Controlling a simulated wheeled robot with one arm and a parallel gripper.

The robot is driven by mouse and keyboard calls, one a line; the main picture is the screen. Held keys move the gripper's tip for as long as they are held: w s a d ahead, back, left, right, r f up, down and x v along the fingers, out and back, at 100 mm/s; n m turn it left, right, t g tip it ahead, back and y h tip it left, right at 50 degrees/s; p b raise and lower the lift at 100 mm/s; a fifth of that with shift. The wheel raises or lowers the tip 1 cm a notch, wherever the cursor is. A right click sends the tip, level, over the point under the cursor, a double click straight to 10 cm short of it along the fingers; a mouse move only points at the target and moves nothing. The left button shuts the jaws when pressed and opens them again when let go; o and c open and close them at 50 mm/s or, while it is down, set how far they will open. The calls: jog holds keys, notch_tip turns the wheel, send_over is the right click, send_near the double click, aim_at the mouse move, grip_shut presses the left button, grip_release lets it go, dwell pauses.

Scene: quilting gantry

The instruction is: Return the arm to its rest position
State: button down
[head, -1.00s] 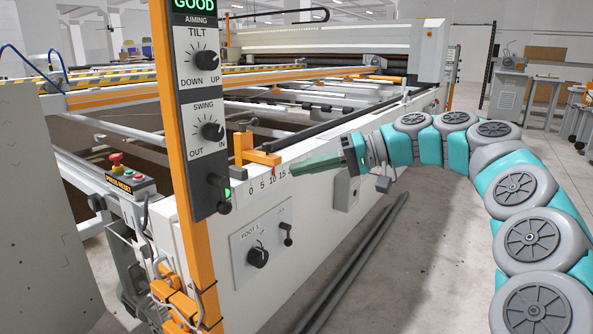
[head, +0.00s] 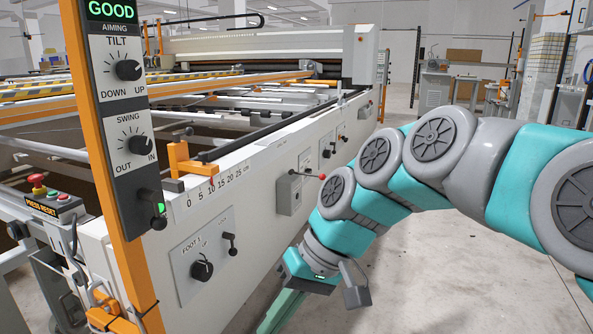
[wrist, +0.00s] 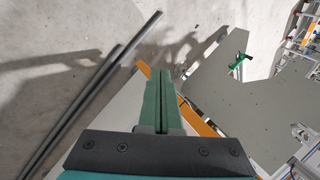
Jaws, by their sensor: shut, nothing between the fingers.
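My gripper (head: 281,312) is at the bottom of the head view, at the end of my teal and grey arm, pointing down and to the left. Its green fingers are shut with nothing between them; the tips run close to the lower picture edge. In the wrist view the two green fingers (wrist: 162,80) lie side by side with only a thin dark line between them. The gripper hangs in front of the white machine side panel (head: 245,262), to the right of the FOOT knob (head: 202,270). I cannot tell its exact distance from the panel.
The orange post with the aiming panel (head: 124,120) stands at the left, its display reading GOOD. A red-tipped lever (head: 321,177) sticks out from a grey box on the machine. Dark rods (wrist: 90,95) lie on the floor. Open floor (head: 450,275) lies to the right.

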jog(key=s+d+f+m+h, duration=0.4)
jog(key=s+d+f+h, duration=0.2)
jog(key=s+d+f, duration=0.8)
jog(key=s+d, duration=0.1)
jog(key=d, duration=0.3)
jog(key=shift+s+d+f+m, duration=0.15)
jog(key=shift+s+d+m, duration=0.1)
jog(key=shift+s+m, duration=0.05)
jog(key=shift+d, duration=0.1)
